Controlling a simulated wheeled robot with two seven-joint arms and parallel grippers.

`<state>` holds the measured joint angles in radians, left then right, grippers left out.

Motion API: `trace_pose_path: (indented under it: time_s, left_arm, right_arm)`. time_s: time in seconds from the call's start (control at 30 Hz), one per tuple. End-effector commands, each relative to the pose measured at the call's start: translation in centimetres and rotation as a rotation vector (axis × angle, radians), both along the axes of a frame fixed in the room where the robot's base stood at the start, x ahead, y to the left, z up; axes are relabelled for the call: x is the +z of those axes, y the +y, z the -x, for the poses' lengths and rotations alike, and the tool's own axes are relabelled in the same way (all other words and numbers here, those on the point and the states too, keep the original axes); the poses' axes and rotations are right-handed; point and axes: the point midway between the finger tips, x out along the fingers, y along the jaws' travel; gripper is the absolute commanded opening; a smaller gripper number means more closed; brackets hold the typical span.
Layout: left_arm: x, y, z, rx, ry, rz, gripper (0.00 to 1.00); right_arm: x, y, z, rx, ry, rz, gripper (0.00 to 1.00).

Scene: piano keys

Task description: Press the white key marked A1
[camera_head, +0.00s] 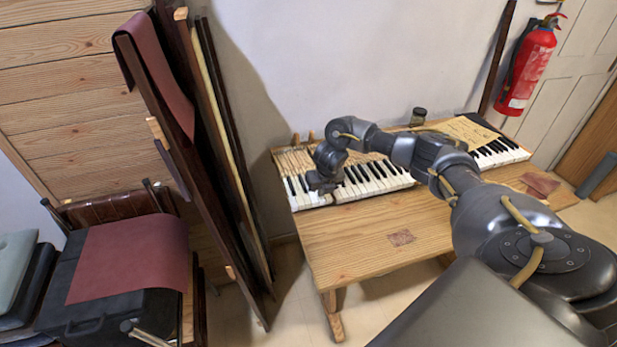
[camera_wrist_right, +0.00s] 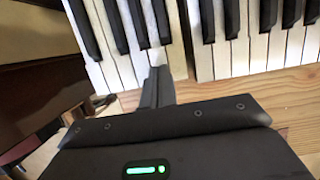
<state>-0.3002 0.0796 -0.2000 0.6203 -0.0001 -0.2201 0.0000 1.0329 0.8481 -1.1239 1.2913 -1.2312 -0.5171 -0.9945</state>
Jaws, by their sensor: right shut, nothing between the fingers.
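The piano keyboard (camera_head: 375,186) lies along the wooden bench with its white and black keys showing. My right gripper (camera_head: 325,183) is shut and empty, at the front edge of the keys in the left part of the keyboard. In the right wrist view, the shut fingers (camera_wrist_right: 157,82) point at the front end of a white key (camera_wrist_right: 157,57). The tips overlap this key's end; I cannot tell whether they touch it. No A1 mark is legible on any key, and my gripper hides some key fronts. My left gripper is out of view.
The wooden bench (camera_head: 365,240) has free room in front of the keys. A jar (camera_head: 418,116) and a paper sheet (camera_head: 462,132) are behind and over the keyboard. Tall boards (camera_head: 215,130) lean at the left, beside a dark case with a red cloth (camera_head: 130,258).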

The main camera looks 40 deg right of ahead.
Motion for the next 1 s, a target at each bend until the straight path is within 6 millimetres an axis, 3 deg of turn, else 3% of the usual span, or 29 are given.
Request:
trace_pose_path:
  time_s: [0.37,0.63,1.0]
  left_arm:
    - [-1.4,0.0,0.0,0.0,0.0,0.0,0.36]
    - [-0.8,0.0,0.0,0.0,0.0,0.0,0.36]
    - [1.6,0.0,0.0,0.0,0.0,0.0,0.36]
  right_arm:
    - [-1.7,0.0,0.0,0.0,0.0,0.0,0.0]
    - [-1.1,0.0,0.0,0.0,0.0,0.0,0.0]
    - [1.6,0.0,0.0,0.0,-0.001,0.0,0.0]
